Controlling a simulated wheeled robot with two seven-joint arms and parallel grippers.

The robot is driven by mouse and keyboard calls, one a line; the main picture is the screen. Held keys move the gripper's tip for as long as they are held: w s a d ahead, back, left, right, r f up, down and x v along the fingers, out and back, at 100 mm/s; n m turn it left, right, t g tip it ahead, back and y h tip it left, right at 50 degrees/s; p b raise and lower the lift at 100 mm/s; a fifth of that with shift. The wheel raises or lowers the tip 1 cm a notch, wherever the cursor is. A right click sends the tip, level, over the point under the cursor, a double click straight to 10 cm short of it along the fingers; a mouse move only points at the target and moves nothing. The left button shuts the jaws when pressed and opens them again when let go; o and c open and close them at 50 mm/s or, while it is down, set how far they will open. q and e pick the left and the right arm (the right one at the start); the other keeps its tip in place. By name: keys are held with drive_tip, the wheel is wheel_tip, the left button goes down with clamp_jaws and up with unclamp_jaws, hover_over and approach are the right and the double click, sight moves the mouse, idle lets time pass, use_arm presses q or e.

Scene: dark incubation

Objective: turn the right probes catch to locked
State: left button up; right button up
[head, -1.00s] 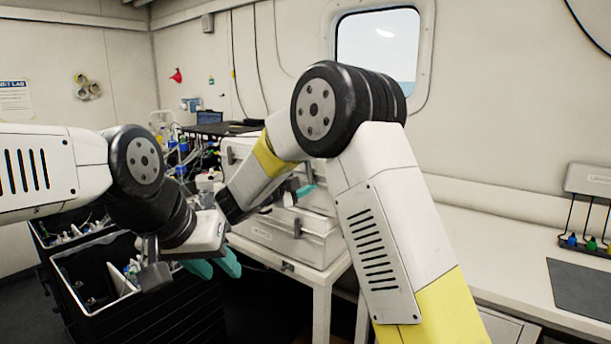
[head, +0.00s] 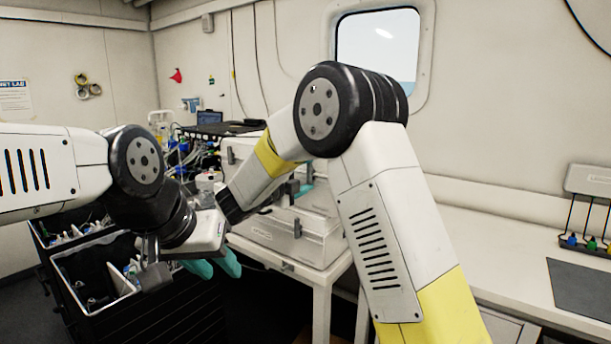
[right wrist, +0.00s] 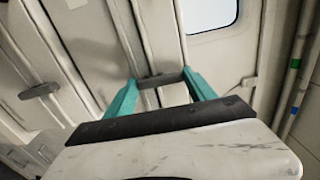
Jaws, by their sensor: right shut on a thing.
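Two pale grey cases are stacked on a white table; the lower case (head: 318,243) shows a front label too small to read. My right gripper (head: 302,190) is at the upper case, partly hidden behind my right arm. In the right wrist view, its teal fingers are on both ends of a dark bar-shaped catch (right wrist: 162,80), shut on it. The catch lies across a seam in the pale panel. A second dark catch (right wrist: 40,91) is to the left.
Black crates (head: 95,285) with bottles and dividers stand at lower left, below my left arm. A white counter (head: 490,245) runs along the right wall, with a dark mat (head: 580,287) and a rack of coloured items. A laptop and tubing are behind the cases.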

drive_tip(key=o, duration=1.4)
drive_tip(key=v, duration=0.7)
drive_tip(key=shift+s+a, duration=0.25)
drive_tip(key=shift+s, duration=0.05)
